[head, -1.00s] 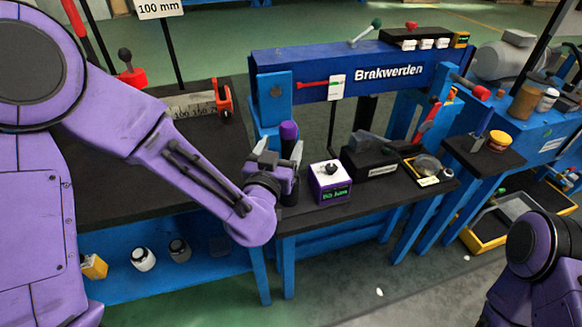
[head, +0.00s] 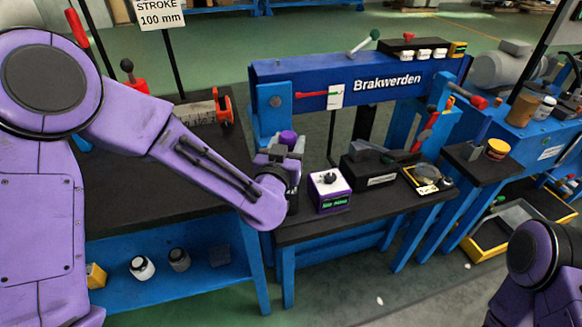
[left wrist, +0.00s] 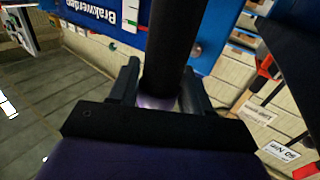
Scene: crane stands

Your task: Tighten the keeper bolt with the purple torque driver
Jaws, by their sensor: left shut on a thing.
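The purple torque driver (head: 288,138) stands upright near the left end of the black bench top; only its purple top shows clearly in the head view. My left gripper (head: 285,150) is shut on it from the left side. In the left wrist view, my two dark fingers (left wrist: 160,92) stand either side of the driver (left wrist: 165,50), which shows a dark shaft and a purple part. Its lower end is hidden. I cannot make out the keeper bolt with certainty. Only part of my right arm shows at the right edge; its gripper is out of view.
A purple box (head: 329,190) with a knob and green display stands right of the driver. Beyond it are a black block (head: 370,170) and a yellow-edged tray (head: 425,180). The blue Brakwerden beam (head: 360,75) spans behind. The left table (head: 160,190) has clear room.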

